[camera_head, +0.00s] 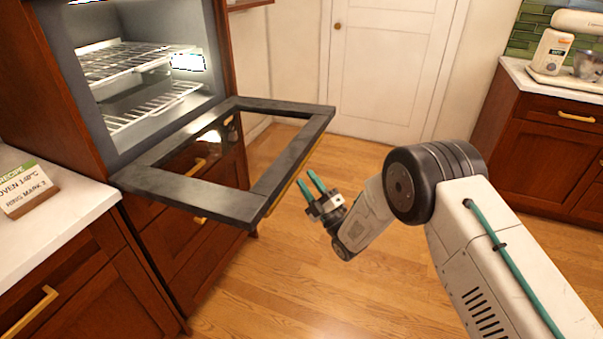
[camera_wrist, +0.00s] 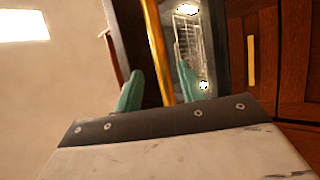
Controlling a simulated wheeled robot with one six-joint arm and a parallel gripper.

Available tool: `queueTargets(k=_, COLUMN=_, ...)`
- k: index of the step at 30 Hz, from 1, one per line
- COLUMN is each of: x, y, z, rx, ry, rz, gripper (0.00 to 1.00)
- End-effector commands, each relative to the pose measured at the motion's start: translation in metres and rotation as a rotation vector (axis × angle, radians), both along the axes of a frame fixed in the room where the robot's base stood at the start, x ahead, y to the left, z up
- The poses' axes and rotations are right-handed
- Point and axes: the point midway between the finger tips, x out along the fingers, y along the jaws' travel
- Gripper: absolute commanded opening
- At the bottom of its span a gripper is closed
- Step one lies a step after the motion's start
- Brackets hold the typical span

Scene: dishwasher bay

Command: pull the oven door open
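The oven door (camera_head: 193,191) is a dark grey frame with a glass window. It is folded down and stands wide open, about level, in front of the lit oven (camera_head: 146,75). Its gold handle (camera_head: 291,188) runs along the outer edge. My gripper (camera_head: 306,177), with two teal fingers, is just right of the handle. In the wrist view the fingers of my gripper (camera_wrist: 160,68) are apart, and the gold handle (camera_wrist: 157,45) appears between them in the picture. The fingers do not look closed on it; whether they touch it I cannot tell.
Wire racks (camera_head: 140,62) are inside the oven. A white counter (camera_head: 55,215) with a recipe card (camera_head: 25,190) is at the left. Wooden drawers (camera_head: 195,235) are below the door. A cabinet (camera_head: 545,145) with a mixer (camera_head: 553,50) stands at the right. The wooden floor between is clear.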

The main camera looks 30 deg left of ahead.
Motion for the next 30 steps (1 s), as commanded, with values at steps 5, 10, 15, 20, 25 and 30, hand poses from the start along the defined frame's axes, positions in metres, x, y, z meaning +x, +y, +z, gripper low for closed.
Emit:
queueTargets(k=5, x=-0.005, y=-0.019, z=-0.012, rx=-0.001, ry=0.001, rz=-0.004, gripper=0.40)
queueTargets(k=10, x=-0.006, y=-0.024, z=-0.014, rx=0.001, ry=0.000, rz=-0.004, gripper=0.40)
queueTargets(k=15, x=-0.006, y=-0.024, z=-0.014, rx=0.000, ry=0.000, rz=-0.004, gripper=0.40)
queueTargets(k=20, x=-0.006, y=-0.024, z=-0.014, rx=0.000, ry=0.000, rz=-0.004, gripper=0.40)
queueTargets(k=25, x=-0.003, y=-0.020, z=-0.022, rx=-0.022, ry=0.056, rz=0.014, gripper=0.40)
queueTargets(k=30, x=0.009, y=-0.015, z=-0.089, rx=-0.236, ry=0.347, rz=-0.001, gripper=0.40)
